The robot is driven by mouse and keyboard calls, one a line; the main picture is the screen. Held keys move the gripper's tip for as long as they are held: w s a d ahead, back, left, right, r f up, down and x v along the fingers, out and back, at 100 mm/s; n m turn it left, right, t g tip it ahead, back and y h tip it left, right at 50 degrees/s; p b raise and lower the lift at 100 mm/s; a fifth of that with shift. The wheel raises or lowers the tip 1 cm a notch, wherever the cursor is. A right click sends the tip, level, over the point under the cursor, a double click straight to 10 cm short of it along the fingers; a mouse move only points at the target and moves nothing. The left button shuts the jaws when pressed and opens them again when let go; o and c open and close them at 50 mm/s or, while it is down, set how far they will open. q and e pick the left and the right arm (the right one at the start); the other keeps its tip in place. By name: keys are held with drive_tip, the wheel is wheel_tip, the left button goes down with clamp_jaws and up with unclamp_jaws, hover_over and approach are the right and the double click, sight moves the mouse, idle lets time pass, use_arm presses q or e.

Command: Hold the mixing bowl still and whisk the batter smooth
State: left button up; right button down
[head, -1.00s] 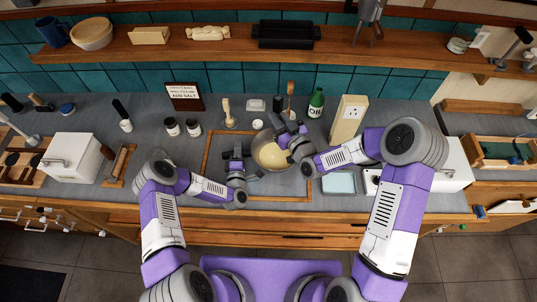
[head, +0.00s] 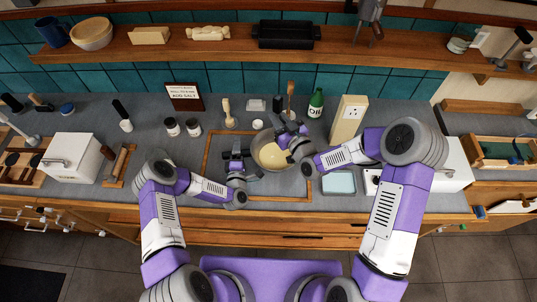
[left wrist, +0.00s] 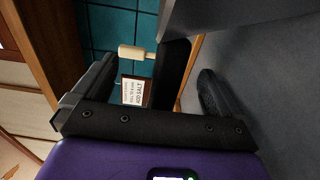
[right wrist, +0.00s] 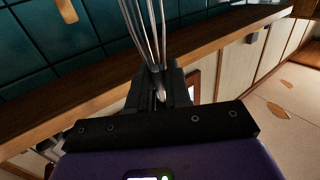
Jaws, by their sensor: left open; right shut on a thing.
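The metal mixing bowl (head: 258,163) stands on the counter inside a wooden frame, with pale yellow batter (head: 271,156) in it. My left gripper (head: 236,160) is at the bowl's left side, open. In the left wrist view, a smooth grey surface at the top, probably the bowl, reaches between its fingers; I cannot tell whether they touch it. My right gripper (head: 287,133) is over the bowl's far right part. In the right wrist view it is shut on the whisk (right wrist: 147,35), whose wires extend beyond the fingers. The whisk's lower end is hidden in the head view.
A green bottle (head: 316,103) and a beige outlet block (head: 348,120) stand behind right. A light blue sponge-like block (head: 338,182) lies right of the bowl. Two small jars (head: 182,128) and a sign (head: 185,97) stand behind left. Counter left of the frame is mostly clear.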

use_arm(q)
drive_tip(key=shift+s+d, duration=0.15)
drive_tip(key=shift+s, duration=4.3)
wheel_tip(320, 180, up, 8)
